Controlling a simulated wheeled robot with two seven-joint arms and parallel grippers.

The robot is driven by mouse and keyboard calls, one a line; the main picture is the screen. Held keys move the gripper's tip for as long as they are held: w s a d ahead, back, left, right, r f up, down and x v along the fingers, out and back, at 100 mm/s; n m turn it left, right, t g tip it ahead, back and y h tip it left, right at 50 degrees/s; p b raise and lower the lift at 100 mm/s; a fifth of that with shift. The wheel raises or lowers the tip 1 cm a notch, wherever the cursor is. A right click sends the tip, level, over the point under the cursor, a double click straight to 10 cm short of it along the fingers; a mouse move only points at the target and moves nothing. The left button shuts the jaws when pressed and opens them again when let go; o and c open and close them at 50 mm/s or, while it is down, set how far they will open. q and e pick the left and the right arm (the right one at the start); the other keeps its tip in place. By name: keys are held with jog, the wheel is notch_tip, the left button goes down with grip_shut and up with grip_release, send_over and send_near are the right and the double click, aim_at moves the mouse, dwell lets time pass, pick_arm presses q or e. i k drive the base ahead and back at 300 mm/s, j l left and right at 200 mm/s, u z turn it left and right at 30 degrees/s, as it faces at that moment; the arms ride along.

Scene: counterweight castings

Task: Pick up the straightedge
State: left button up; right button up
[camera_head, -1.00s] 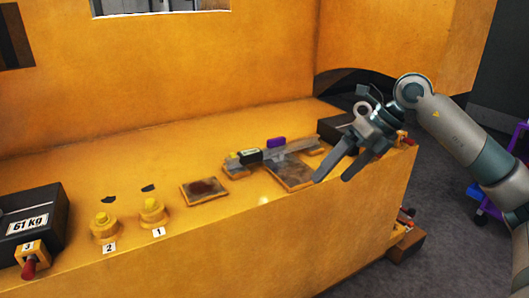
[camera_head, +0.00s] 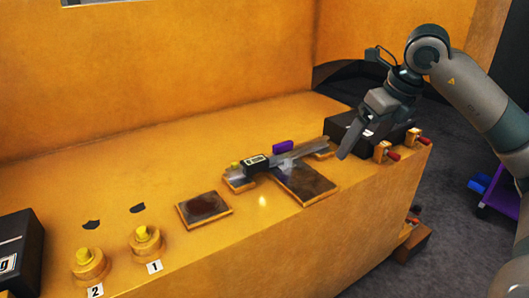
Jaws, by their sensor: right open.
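The straightedge (camera_head: 308,156) is a long grey metal bar lying across the yellow surface in the middle of the head view. A small black device with a display (camera_head: 254,163) sits at its left part, and a purple block (camera_head: 283,147) is at its far side. My right gripper (camera_head: 346,152) is open and empty, pointing down beside the straightedge's right end. It looks apart from the bar, though the gap in depth is hard to judge. Its fingers are seen nearly edge-on, one largely hiding the other. My left gripper is out of view.
Two dark plates (camera_head: 205,208) and (camera_head: 306,184) lie at the front, the right one partly under the bar. A black weight (camera_head: 343,129) stands behind my right gripper. Yellow knobs (camera_head: 146,241) and another black weight (camera_head: 20,250) are at left. A yellow wall rises behind.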

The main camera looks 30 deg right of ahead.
aim_at(247, 167)
jog(key=i, duration=0.85)
